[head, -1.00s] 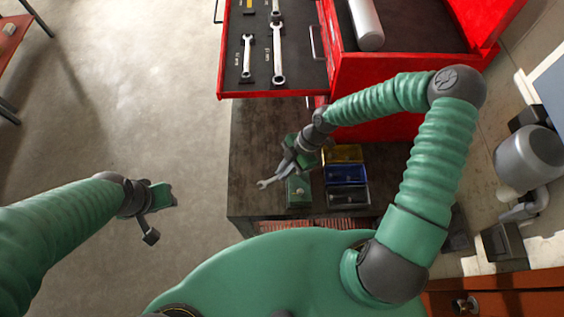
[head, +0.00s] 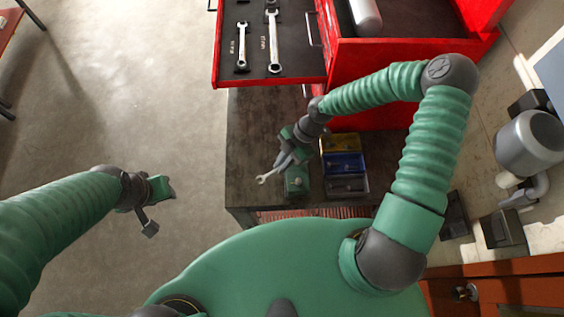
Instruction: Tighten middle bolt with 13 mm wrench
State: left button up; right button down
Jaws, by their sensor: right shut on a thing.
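My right gripper (head: 284,160) is shut on a small silver wrench (head: 268,176) over the dark workbench. The wrench's open end points left and toward me. A green block-like part (head: 296,183), perhaps a motor, sits just right of the wrench. I cannot tell whether the wrench touches it, and no bolt or tag can be made out at this size. My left gripper (head: 158,208) is open and empty, out over the floor on the left.
A red tool drawer (head: 220,84) stands open at the back, with more wrenches (head: 241,48) on its dark liner. Yellow (head: 341,141) and blue (head: 345,163) bins stand right of the green part. The workbench's left part (head: 245,130) is clear.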

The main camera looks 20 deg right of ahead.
jog(key=shift+f, duration=0.35)
dwell(0.3)
jog(key=shift+f+b, duration=0.5)
jog(key=shift+f, duration=0.1)
jog(key=shift+w+m+t, duration=0.6)
jog(key=shift+m, duration=0.6)
jog(key=shift+w+m+t, duration=0.6)
jog(key=shift+m, duration=0.5)
